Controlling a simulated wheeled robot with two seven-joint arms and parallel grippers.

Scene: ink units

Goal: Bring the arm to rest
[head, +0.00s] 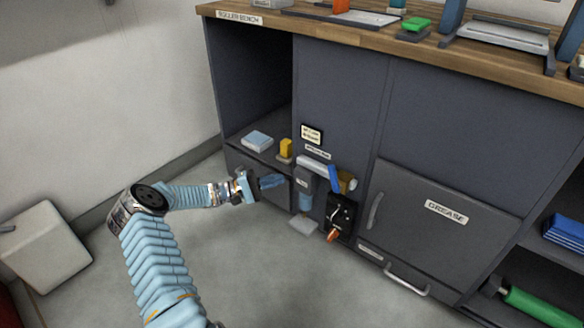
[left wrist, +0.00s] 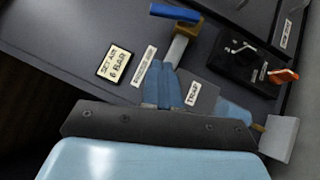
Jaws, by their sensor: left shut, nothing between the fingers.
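My left arm reaches in from the left of the head view, ending in the left gripper (head: 272,181). The gripper is in front of the lower left of the dark cabinet (head: 340,95). Its blue fingers are together with nothing between them, left of the trap unit (head: 304,184). In the left wrist view the closed fingers (left wrist: 165,80) overlap the picture of the panel, beside the "TRAP" label (left wrist: 192,92). I cannot tell the exact gap to the panel. My right gripper is in neither view.
A blue lever (head: 334,178), a black unit with an orange knob (head: 333,235) and a grey plate (head: 303,225) project nearby. A yellow object (head: 286,149) and a pale blue block (head: 257,140) sit on the open shelf. The floor (head: 240,265) is clear; a white bin (head: 45,250) stands left.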

